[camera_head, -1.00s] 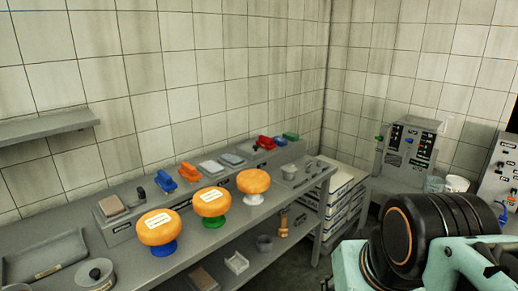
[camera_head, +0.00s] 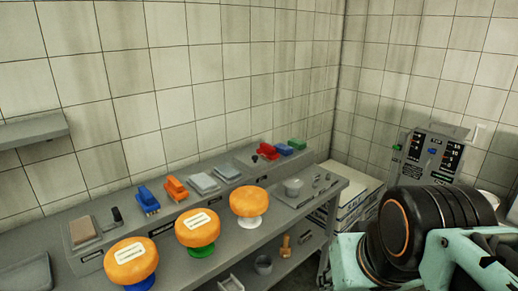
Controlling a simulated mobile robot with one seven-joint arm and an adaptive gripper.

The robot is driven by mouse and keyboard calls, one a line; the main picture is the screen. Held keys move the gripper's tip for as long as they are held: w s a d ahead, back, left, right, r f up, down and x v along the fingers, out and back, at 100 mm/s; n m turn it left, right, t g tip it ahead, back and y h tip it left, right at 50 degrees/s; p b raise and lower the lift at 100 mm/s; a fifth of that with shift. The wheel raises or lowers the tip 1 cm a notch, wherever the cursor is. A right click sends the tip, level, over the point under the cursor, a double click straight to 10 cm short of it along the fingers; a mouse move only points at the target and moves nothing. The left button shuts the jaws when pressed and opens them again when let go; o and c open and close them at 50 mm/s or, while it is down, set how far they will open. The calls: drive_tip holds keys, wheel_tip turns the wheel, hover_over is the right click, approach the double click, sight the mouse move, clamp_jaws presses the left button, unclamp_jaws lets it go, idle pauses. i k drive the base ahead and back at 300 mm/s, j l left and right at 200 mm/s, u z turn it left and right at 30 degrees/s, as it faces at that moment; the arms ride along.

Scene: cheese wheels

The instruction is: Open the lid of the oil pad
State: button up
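A tan pad (camera_head: 84,230) sits in a grey tray at the left end of the raised rack on the bench. Two flat pale grey pads, a left one (camera_head: 203,183) and a right one (camera_head: 228,172), lie further right on the rack. I cannot tell which of these is the oil pad, nor make out the state of a lid. My arm (camera_head: 425,240), teal and black, fills the lower right, apart from the bench. My gripper's fingers do not show.
Three orange cheese wheels stand on blue, green and white stands in front of the rack, the nearest one (camera_head: 131,261) at left. Blue (camera_head: 147,199) and orange (camera_head: 174,188) brushes sit on the rack. White boxes (camera_head: 357,200) and a control machine (camera_head: 433,157) are at right.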

sight(251, 163)
drive_tip(key=i+l+u, duration=0.1)
drive_tip(key=i+l, duration=0.2)
drive_tip(key=i, duration=0.3)
drive_tip(key=i+l+u, duration=0.1)
drive_tip(key=i+l, duration=0.25)
drive_tip(key=i, duration=0.25)
drive_tip(key=i+l, duration=0.4)
drive_tip(key=i, duration=0.2)
drive_tip(key=l, duration=0.25)
drive_tip(key=i+l, duration=0.15)
drive_tip(key=l, duration=0.15)
drive_tip(key=i+j+u, duration=0.15)
drive_tip(key=i+j, duration=0.15)
